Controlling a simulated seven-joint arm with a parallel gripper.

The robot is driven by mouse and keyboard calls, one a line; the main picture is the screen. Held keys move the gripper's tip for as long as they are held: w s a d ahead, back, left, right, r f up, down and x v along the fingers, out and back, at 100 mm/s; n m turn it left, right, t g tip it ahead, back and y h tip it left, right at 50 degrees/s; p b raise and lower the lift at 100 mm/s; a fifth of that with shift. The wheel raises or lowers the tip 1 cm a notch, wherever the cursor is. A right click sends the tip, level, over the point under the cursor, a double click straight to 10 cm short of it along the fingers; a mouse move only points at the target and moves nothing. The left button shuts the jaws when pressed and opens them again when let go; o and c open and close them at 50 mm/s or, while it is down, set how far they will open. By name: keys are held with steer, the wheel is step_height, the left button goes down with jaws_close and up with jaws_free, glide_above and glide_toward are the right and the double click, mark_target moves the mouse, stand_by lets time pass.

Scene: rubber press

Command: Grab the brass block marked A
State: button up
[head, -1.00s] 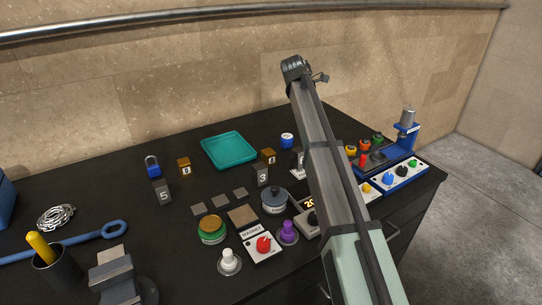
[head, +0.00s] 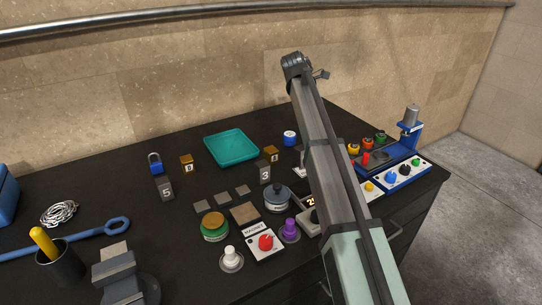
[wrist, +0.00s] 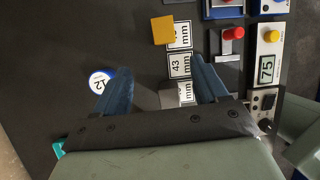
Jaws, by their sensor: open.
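Two small brass blocks with white labels stand on the black bench in the head view: one brass block (head: 187,161) beside the blue padlock, and another brass block (head: 271,152) right of the teal tray. Their letters are too small to read surely. In the wrist view a brass block (wrist: 163,30) lies beyond the fingertips, touching or overlapping a white "mm" label; no letter shows on it. My gripper (wrist: 158,77) is open, its blue fingers either side of a grey block (wrist: 172,98) and white labels. The head view hides my gripper behind my arm.
A round blue-and-white "12" piece (wrist: 102,80) sits beside the left finger. Grey blocks 3 (head: 265,172) and 5 (head: 165,188), the teal tray (head: 231,147) and a button panel (head: 403,173) crowd the bench. The dark bench in the wrist view's upper left is clear.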

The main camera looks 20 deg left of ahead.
steer(key=s+a+y, duration=0.1)
steer(key=s, duration=0.4)
steer(key=m+y, duration=0.6)
steer(key=m, duration=1.3)
glide_toward(271, 149)
steer(key=shift+t+y, duration=0.3)
steer(key=shift+t, duration=0.1)
steer(key=f, duration=0.2)
steer(key=a+f, duration=0.1)
steer(key=f, duration=0.2)
steer(key=shift+a+f, duration=0.15)
steer(key=shift+f, duration=0.05)
steer(key=shift+w+d+x, duration=0.1)
steer(key=shift+w+x, duration=0.05)
steer(key=shift+x, duration=1.15)
steer(key=shift+w+d+x, duration=0.15)
steer(key=shift+x, duration=1.1)
steer(key=shift+c, duration=0.3)
jaws_close()
